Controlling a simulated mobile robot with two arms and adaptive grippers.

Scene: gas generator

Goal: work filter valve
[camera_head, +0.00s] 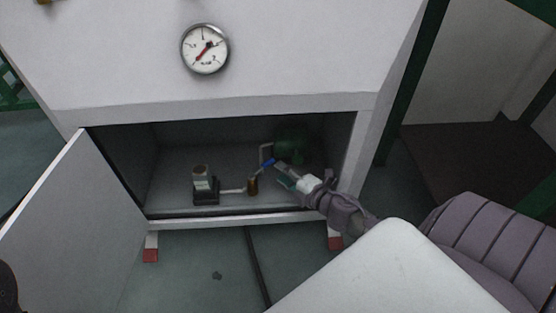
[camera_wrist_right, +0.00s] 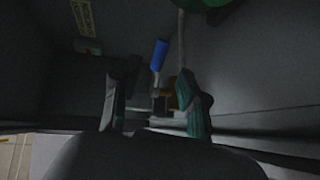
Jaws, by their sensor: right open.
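The filter valve has a blue handle (camera_head: 268,163) and a brass body (camera_head: 253,187) on a thin pipe inside the open cabinet. My right gripper (camera_head: 281,175) is inside the cabinet, just right of the blue handle. In the right wrist view its two fingers (camera_wrist_right: 153,82) are spread apart. The blue handle (camera_wrist_right: 159,54) shows beyond and between the fingertips there, tilted slightly. Nothing is gripped, and I cannot tell whether a finger touches the handle. The brass body is dim and partly hidden behind the fingers in that view. My left gripper does not show.
A dark-based filter unit (camera_head: 203,186) stands left of the valve. A green round tank (camera_head: 291,146) is behind my right gripper. The cabinet door (camera_head: 78,220) hangs open at left. The cabinet's lower lip (camera_head: 240,220) runs below my gripper. A pressure gauge (camera_head: 205,49) is above.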

